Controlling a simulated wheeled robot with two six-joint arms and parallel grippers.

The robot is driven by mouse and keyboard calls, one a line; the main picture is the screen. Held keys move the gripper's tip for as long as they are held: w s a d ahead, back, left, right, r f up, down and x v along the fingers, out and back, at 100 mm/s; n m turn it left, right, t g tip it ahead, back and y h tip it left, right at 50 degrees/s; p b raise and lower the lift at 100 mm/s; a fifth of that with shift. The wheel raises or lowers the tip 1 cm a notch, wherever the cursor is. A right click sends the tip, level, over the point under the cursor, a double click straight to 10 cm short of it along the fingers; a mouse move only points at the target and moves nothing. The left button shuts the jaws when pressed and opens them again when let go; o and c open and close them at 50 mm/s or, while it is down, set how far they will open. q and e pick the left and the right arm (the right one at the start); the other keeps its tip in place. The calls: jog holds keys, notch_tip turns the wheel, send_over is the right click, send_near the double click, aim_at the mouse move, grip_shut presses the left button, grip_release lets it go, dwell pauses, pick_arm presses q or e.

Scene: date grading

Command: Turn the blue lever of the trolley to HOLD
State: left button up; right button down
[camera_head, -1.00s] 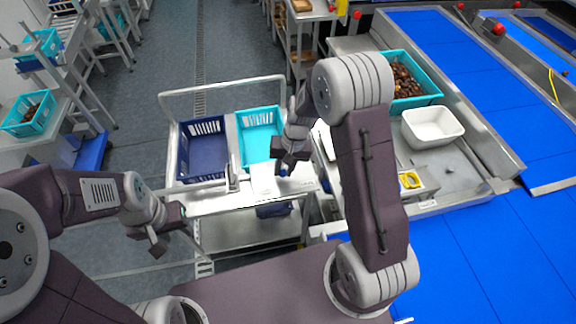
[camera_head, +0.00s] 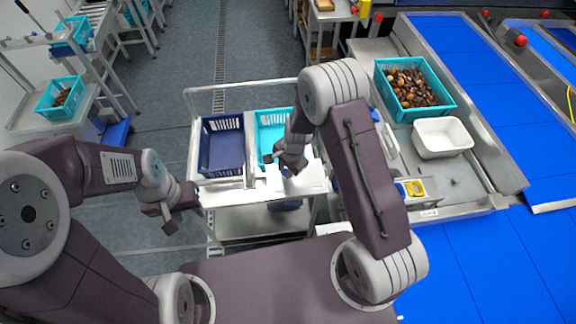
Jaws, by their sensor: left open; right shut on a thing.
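The trolley (camera_head: 232,197) stands ahead of me, with a dark blue crate (camera_head: 222,146) and a turquoise crate (camera_head: 262,139) on it. My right gripper (camera_head: 281,166) is shut on the lever, above the pale near panel of the trolley. The lever's angle and any HOLD marking cannot be read. My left gripper (camera_head: 171,221) is open and empty, left of the trolley's near left corner.
A steel bench to the right holds a turquoise crate of dates (camera_head: 414,88), a white tub (camera_head: 442,138) and a small yellow item (camera_head: 414,188). The floor (camera_head: 150,95) left of the trolley is clear.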

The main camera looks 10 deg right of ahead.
aim_at(289, 180)
jog(key=shift+w+a+r+p, duration=0.1)
jog(key=shift+w+p, duration=0.15)
jog(key=shift+p, duration=0.05)
jog(key=shift+m, duration=0.3)
jog(key=c, duration=1.2)
grip_release()
jog(key=r, duration=0.3)
jog(key=s+r, duration=0.1)
jog(key=r, duration=0.1)
jog(key=d+r, duration=0.1)
jog(key=r, duration=0.2)
jog(key=shift+s+r, duration=0.3)
jog(key=shift+r, duration=0.05)
